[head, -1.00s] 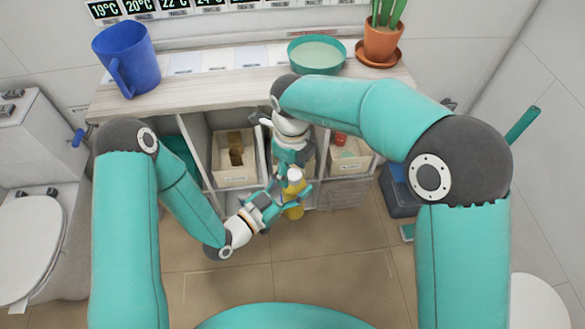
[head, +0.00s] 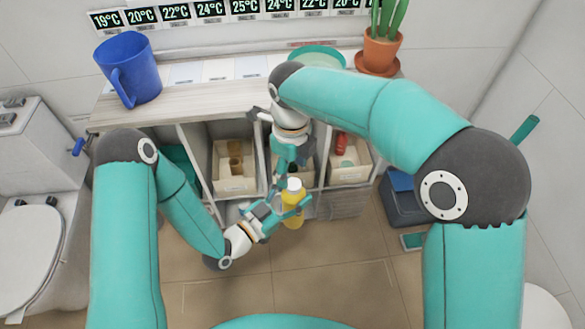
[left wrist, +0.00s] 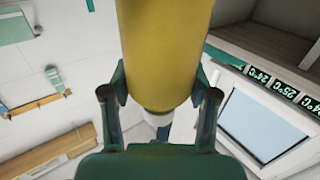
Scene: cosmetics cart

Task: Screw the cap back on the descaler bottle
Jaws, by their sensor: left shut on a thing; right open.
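The yellow descaler bottle (head: 292,215) stands roughly upright in front of the cart, above the floor. My left gripper (head: 288,206) is shut on its body from the left. The left wrist view shows the yellow bottle (left wrist: 165,45) between both fingers (left wrist: 162,88). A white cap (head: 294,184) sits at the top of the bottle; it also shows in part in the left wrist view (left wrist: 158,118). I cannot tell whether it is screwed tight. My right gripper (head: 290,166) is open and points down just above the cap, its fingertips partly unclear.
Behind the grippers is the cart's shelf with open bins (head: 235,183) and (head: 348,175). On the top stand a blue mug (head: 128,70), a teal bowl (head: 318,55) and a potted cactus (head: 381,50). A toilet (head: 32,240) is at left, a dark blue box (head: 402,205) at right.

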